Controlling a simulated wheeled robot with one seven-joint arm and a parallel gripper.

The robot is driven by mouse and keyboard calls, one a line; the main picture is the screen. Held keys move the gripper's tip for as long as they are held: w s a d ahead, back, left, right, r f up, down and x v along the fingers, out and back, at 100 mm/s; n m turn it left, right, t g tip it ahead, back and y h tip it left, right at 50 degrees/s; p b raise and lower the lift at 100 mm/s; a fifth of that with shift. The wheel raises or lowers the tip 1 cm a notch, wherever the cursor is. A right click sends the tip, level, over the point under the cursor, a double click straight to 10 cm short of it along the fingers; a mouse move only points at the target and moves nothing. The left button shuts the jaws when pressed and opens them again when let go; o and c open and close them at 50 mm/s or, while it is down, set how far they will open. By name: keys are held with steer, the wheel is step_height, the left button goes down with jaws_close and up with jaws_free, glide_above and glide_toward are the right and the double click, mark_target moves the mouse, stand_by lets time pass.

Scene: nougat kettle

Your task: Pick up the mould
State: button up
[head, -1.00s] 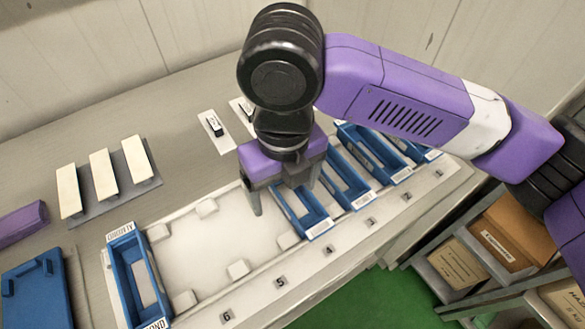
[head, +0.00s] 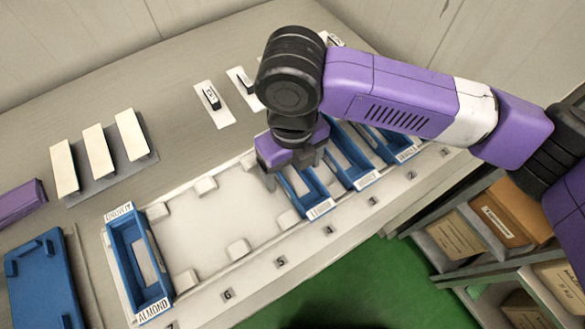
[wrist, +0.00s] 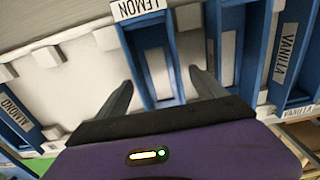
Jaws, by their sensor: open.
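Several blue open rectangular moulds stand in a pale rack. The one at my gripper (head: 294,172) carries a LEMON label in the wrist view (wrist: 160,62); it also shows in the head view (head: 309,188). My gripper is open and empty, with one finger on each side of this mould's far end in the head view. In the wrist view the fingers (wrist: 164,88) straddle its long walls, apart from them. The gripper and purple wrist hide part of it. The ALMOND mould (head: 163,306) stands at the rack's left end, and a VANILLA mould (wrist: 289,45) is at the wrist view's right.
Empty rack bays with white blocks (head: 238,247) lie between ALMOND and LEMON. Neighbouring moulds (head: 355,172) stand close on the right. White plates (head: 98,150), a blue panel (head: 40,285) and a purple block (head: 20,203) lie left. Shelved boxes (head: 500,225) stand right.

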jaws_close()
stand_by(0.4)
